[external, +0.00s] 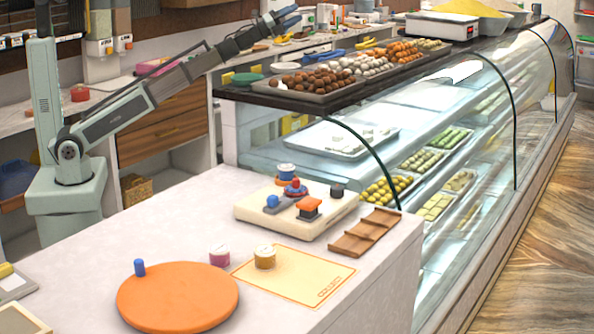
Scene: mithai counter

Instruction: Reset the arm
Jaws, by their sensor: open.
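My gripper (287,17) is at the end of my raised arm, at the top middle of the external view. It is high above the counter and well apart from the things on the front worktop. Its jaws are open and nothing shows between them. The fingers are small and dark in this view.
A glass sweets case (470,120) stands behind, right.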

